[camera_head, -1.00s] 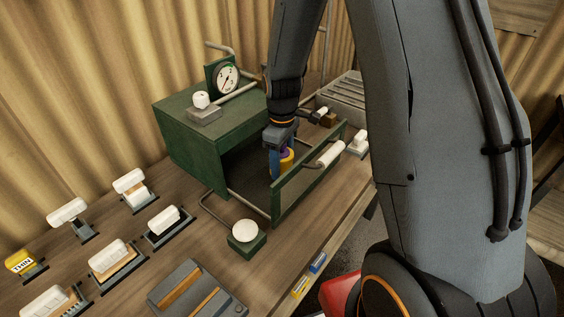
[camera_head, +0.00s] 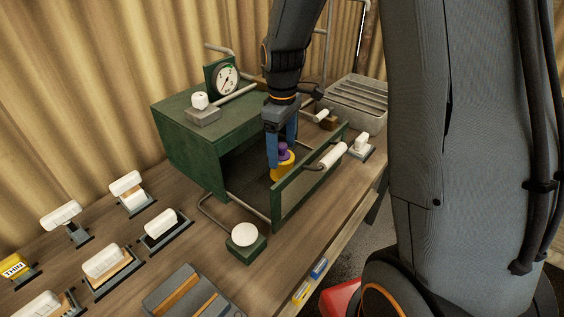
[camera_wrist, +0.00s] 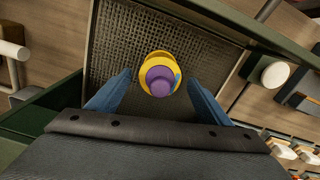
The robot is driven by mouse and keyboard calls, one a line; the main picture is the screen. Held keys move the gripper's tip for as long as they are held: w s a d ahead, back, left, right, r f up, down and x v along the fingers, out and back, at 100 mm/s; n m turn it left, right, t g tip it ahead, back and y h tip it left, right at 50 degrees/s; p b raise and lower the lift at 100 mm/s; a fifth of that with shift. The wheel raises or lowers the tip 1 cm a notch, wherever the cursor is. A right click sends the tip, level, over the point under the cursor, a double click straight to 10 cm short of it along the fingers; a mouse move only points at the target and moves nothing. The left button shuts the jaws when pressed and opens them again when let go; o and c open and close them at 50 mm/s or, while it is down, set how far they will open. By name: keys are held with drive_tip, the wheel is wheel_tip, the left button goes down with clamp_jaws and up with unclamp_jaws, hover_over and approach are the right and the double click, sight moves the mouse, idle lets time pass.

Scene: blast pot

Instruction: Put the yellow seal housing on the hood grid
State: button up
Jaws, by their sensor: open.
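The yellow seal housing (camera_head: 282,169) has a yellow flanged base and a purple top. It sits upright in the open front of the green cabinet, behind the green front panel (camera_head: 308,180). In the wrist view the housing (camera_wrist: 153,57) stands on a dark mesh floor (camera_wrist: 115,45). My gripper (camera_head: 282,158) is open, its blue fingers pointing down at the housing. In the wrist view the fingers of my gripper (camera_wrist: 159,80) lie to either side of the housing with gaps; exact height above it is unclear. A grey slatted grid (camera_head: 358,92) is at the back right.
The green cabinet (camera_head: 180,135) carries a dial gauge (camera_head: 226,79) and a white-knobbed block (camera_head: 202,110). The front panel has a white handle (camera_head: 333,155). A white button on a green block (camera_head: 245,237) stands in front. Several white-topped blocks fill the bench's left.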

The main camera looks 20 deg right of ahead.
drive_tip(key=shift+r+b, duration=0.6)
drive_tip(key=shift+r, duration=2.2)
